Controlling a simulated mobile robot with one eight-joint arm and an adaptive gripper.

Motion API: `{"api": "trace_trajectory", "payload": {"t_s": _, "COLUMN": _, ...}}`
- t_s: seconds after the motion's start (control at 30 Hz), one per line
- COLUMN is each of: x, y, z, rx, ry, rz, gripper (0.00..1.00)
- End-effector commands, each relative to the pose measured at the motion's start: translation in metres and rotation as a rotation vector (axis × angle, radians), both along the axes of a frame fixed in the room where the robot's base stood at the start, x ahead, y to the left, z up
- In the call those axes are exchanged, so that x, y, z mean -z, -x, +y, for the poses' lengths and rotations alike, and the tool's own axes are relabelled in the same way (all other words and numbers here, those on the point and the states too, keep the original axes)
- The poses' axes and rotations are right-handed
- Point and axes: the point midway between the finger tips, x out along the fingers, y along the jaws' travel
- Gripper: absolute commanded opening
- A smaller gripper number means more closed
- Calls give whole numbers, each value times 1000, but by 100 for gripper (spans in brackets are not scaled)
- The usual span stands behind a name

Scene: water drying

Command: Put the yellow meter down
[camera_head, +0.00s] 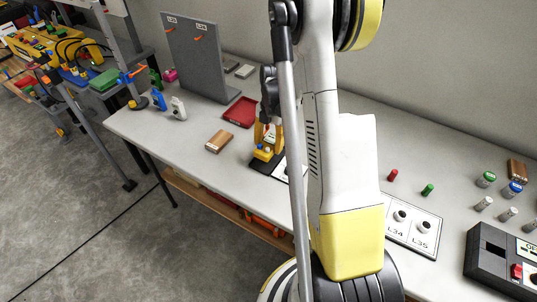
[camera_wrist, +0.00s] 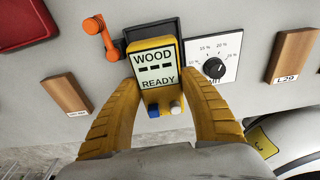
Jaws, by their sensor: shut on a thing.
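The yellow meter (camera_wrist: 157,70) is between the two yellow fingers of my gripper (camera_wrist: 163,100) in the wrist view. Its screen reads "WOOD" and "READY", with a blue and a pale button below. In the head view the meter (camera_head: 265,152) is upright at the table's front part, over a black base (camera_head: 266,167). My gripper is shut on it. I cannot tell whether its underside touches the base. My arm hides part of the area to its right.
A dial card (camera_wrist: 211,68) lies right of the meter, and an orange handle (camera_wrist: 101,36) is to its left. Wooden blocks lie on both sides, one left (camera_wrist: 67,95) and one right (camera_wrist: 290,55). A red tray (camera_head: 240,112) is behind. Bare table lies around the left block.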

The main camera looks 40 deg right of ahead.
Motion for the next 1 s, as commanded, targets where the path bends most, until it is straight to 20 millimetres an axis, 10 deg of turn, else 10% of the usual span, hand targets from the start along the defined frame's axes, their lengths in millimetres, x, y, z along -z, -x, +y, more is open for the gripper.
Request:
{"api": "trace_trajectory", "payload": {"t_s": 0.3, "x": 41, "y": 0, "z": 0, "rx": 0, "ry": 0, "rz": 0, "gripper": 11}}
{"api": "trace_trajectory", "payload": {"t_s": 0.67, "x": 44, "y": 0, "z": 0, "rx": 0, "ry": 0, "rz": 0, "gripper": 11}}
{"api": "trace_trajectory", "payload": {"t_s": 0.7, "x": 43, "y": 0, "z": 0, "rx": 0, "ry": 0, "rz": 0, "gripper": 60}}
{"api": "trace_trajectory", "payload": {"t_s": 0.73, "x": 43, "y": 0, "z": 0, "rx": 0, "ry": 0, "rz": 0, "gripper": 69}}
{"api": "trace_trajectory", "payload": {"t_s": 1.0, "x": 42, "y": 0, "z": 0, "rx": 0, "ry": 0, "rz": 0, "gripper": 71}}
